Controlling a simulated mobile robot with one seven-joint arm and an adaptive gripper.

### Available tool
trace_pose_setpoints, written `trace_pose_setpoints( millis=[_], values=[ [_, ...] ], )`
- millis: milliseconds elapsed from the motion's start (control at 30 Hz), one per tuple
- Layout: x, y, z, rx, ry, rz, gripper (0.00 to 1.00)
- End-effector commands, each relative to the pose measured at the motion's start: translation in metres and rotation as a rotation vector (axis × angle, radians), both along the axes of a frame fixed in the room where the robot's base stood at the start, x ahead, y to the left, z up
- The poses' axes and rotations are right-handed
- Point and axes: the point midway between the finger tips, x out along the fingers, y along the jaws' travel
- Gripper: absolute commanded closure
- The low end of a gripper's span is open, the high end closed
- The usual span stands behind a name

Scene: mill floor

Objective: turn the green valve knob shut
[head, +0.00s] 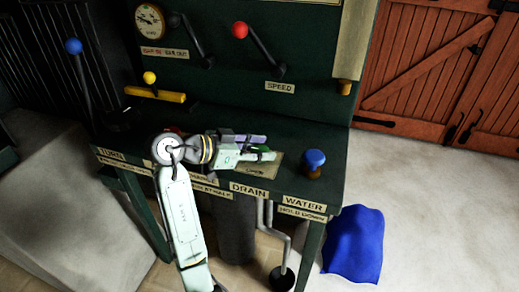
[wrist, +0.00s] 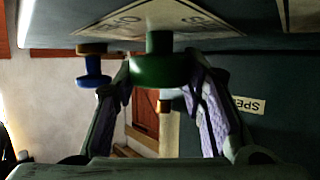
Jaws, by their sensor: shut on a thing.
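The green valve knob (wrist: 165,68) sits on its short stem at the DRAIN plate (wrist: 150,20), seen upside down in the wrist view. My gripper (wrist: 160,82) has one finger on each side of the knob, and its fingertips close on the knob's rim. In the head view my gripper (head: 258,146) lies low over the bench top from the left. Only a little of the green knob (head: 265,150) shows there, the rest hidden by the fingers. How far the knob is turned cannot be told.
A blue knob (head: 315,160) stands at the right of the bench (head: 330,188), above the WATER label. Behind are a red-knobbed lever (head: 241,31), a yellow knob (head: 150,78) and a gauge (head: 149,22). A blue cloth-like thing (head: 354,245) lies on the floor.

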Motion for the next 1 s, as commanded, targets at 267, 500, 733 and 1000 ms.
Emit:
trace_pose_setpoints(
  millis=[267,500,733,1000],
  values=[
    [-0.0003,-0.0006,-0.0006,0.001,0.003,-0.041,0.90],
    [-0.0005,-0.0010,-0.0009,0.001,0.003,-0.044,0.90],
    [-0.0005,-0.0010,-0.0009,0.001,0.003,-0.042,0.54],
    [-0.0002,-0.0005,-0.0006,0.001,0.002,-0.040,0.42]
  ],
)
